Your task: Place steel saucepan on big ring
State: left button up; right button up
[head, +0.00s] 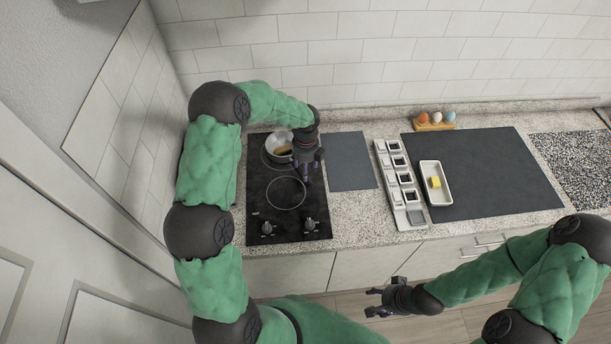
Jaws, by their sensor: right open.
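The steel saucepan (272,143) is at the back of the black hob (258,185), over the back ring, with something yellow-brown inside. Part of it is hidden by my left gripper. The front ring (286,207) is bare. My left gripper (309,176) points down just right of the saucepan, over the hob's right edge. Its fingers are too small and dark to show whether they are open or hold the handle. My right gripper (370,302) is open and empty, in front of the counter over the floor.
Two knobs (309,225) are at the hob's front. A grey mat (351,163) lies right of it. Further right are a compartmented white rack (395,190), a white dish (443,197) with a yellow block on a dark board (500,170), and an egg holder (436,127).

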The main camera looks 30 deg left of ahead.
pick_arm(q)
jog(key=shift+r, duration=1.45)
dwell(1.1)
